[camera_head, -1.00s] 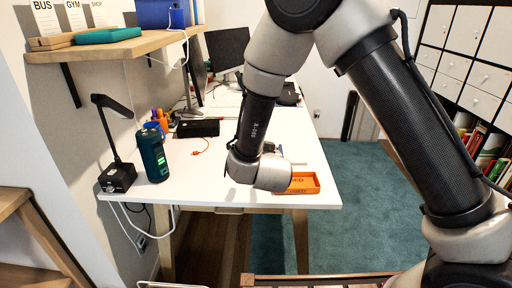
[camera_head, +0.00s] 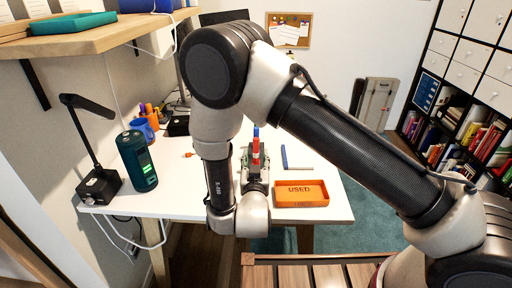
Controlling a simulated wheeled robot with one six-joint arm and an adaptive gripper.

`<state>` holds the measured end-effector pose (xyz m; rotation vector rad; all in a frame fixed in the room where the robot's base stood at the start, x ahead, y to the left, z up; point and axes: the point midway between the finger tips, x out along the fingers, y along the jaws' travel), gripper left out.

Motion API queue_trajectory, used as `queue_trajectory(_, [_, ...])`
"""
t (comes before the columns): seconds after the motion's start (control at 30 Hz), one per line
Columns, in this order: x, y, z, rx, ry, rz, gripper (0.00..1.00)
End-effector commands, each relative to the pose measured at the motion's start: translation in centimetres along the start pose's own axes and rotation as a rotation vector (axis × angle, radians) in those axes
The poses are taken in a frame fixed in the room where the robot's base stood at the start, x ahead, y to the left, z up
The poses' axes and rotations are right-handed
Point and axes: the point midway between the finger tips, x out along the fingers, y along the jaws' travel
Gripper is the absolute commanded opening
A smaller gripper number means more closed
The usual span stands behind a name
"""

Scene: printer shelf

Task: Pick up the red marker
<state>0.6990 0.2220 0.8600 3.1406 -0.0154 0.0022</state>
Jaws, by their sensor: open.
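A bright red upright piece, which looks like the red marker (camera_head: 256,154), shows just beyond my wrist over the white desk. A blue piece shows directly above it; I cannot tell whether it is part of the same thing. My gripper (camera_head: 255,172) is at the far side of my wrist, by the lower end of the red piece, and is largely hidden by the wrist. It is open. I cannot tell whether the red piece is between the fingers or beyond them. The orange tray marked USED (camera_head: 301,203) sits to the right of the wrist, near the desk's front edge.
A thin blue pen-like thing (camera_head: 284,157) lies behind the tray on the white desk (camera_head: 330,205). At the left stand a black lamp (camera_head: 99,185), a dark green cylinder (camera_head: 138,162) and a blue cup (camera_head: 144,127) with pens. A wooden shelf (camera_head: 75,45) overhangs the left side.

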Motion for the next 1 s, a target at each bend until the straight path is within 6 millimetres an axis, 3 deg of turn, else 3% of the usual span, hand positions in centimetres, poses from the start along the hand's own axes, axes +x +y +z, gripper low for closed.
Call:
queue_trajectory(0.5, [6.6,0.1,-0.3,0.002,-0.001,0.003,0.44])
queue_trajectory(0.73, [7.0,0.0,-0.3,0.001,-0.001,0.0,0.44])
queue_trajectory(0.97, [7.0,0.0,-0.3,0.001,-0.001,0.0,0.04])
queue_trajectory(1.0, [7.0,0.0,-0.3,0.001,-0.002,0.0,0.03])
